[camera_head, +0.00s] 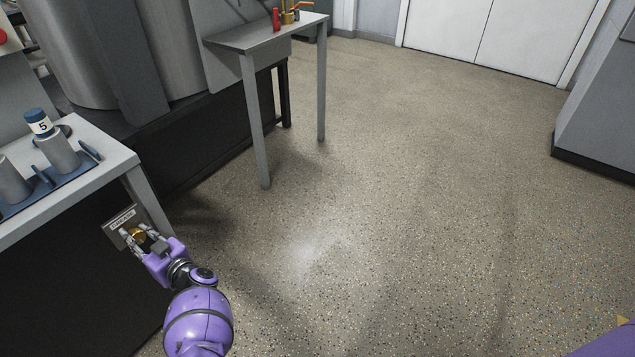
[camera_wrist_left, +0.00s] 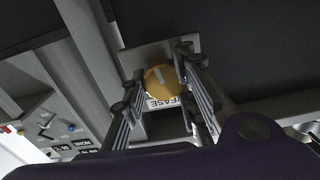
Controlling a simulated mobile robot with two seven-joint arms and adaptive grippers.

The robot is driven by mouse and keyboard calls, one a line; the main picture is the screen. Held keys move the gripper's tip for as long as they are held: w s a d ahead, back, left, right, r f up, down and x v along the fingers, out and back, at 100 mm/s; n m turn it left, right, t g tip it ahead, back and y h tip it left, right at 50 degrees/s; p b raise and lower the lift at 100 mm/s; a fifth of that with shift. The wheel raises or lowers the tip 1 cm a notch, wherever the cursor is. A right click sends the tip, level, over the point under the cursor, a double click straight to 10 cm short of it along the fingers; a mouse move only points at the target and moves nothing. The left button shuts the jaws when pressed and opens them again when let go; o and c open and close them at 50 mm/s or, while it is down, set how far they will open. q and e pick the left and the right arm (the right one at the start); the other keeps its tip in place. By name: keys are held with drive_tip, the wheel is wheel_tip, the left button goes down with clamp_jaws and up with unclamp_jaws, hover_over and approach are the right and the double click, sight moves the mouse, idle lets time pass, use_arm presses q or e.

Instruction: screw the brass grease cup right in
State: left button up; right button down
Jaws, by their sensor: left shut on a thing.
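The brass grease cup (camera_head: 137,234) sits at a grey plate (camera_head: 119,219) with a label on the side of the table at the left. In the left wrist view the cup (camera_wrist_left: 160,79) is a round brass cap with a pale line on its face, in front of the plate (camera_wrist_left: 140,57); part of the label reads "EASE". My left gripper (camera_head: 138,240) is shut on the cup, with its fingers on either side of it. How deep the cup sits is hidden. The gripper also shows in the left wrist view (camera_wrist_left: 158,92). My right gripper is not in view.
A grey table (camera_head: 75,190) at the left bears metal cylinders and a blue-capped piece marked 5 (camera_head: 40,124). A small side table (camera_head: 235,40) with red and brass items stands farther back. The speckled floor (camera_head: 390,200) is clear.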

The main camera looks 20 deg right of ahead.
use_arm(q)
drive_tip(key=shift+w+d+r+m, duration=0.15)
drive_tip(key=shift+w+r+m, duration=0.15)
drive_tip(key=shift+m, duration=0.6)
drive_tip(key=shift+d+f+m, duration=0.1)
drive_tip(key=shift+m, duration=0.2)
drive_tip(key=o, duration=1)
drive_tip(key=shift+f, duration=0.1)
drive_tip(key=shift+s, duration=0.1)
